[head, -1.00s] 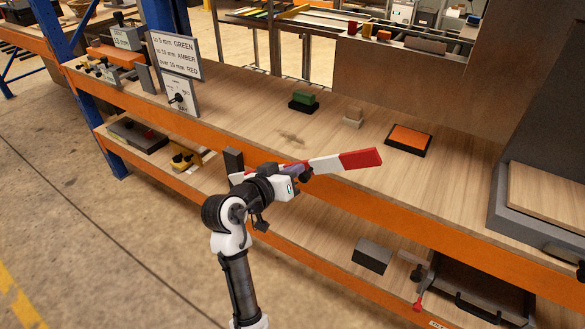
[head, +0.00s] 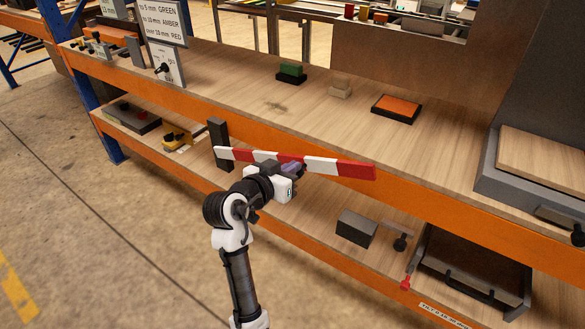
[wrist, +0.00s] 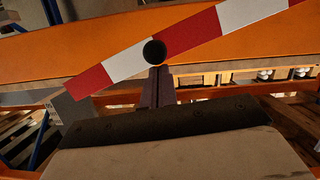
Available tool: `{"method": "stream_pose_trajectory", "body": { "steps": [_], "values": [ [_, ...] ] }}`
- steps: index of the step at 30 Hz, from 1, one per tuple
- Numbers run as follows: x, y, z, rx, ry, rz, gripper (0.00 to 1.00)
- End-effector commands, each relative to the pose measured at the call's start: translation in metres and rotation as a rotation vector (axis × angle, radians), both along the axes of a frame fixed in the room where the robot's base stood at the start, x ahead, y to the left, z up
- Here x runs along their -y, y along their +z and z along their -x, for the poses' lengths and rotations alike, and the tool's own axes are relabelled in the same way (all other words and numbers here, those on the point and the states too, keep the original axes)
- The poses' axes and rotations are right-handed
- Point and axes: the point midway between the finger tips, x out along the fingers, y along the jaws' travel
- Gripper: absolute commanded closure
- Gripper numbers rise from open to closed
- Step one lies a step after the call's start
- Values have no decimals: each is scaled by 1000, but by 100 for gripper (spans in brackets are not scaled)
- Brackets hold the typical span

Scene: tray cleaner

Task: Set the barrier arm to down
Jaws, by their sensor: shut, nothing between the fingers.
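The barrier arm (head: 321,166) is a red-and-white striped bar running along the front of the bench. Its left end meets a dark post (head: 219,146). In the head view it slopes slightly down to the right, close to the orange front beam. In the wrist view the striped bar (wrist: 190,40) runs diagonally, with a round black knob (wrist: 154,52) on it. My gripper (wrist: 159,72) is shut and empty, its fingertips just below the knob; whether they touch it I cannot tell. In the head view my gripper (head: 297,168) is at the bar's middle.
On the bench top stand a green block (head: 291,72), a beige block (head: 340,87) and an orange-topped tray (head: 396,108). The lower shelf holds a dark box (head: 356,228) and a black tray (head: 474,270). A sign (head: 163,22) stands at the left.

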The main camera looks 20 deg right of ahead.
Motion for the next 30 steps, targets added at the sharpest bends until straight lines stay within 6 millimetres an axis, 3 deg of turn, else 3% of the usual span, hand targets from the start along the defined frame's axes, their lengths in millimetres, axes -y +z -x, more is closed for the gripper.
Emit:
{"method": "stream_pose_trajectory", "body": {
  "steps": [1, 12, 30],
  "values": [
    [2, -17, 3, 15, -2, -13, 100],
    [10, -71, 13, 70, -2, -55, 100],
    [13, -69, 13, 72, -2, -55, 100]
  ]
}}
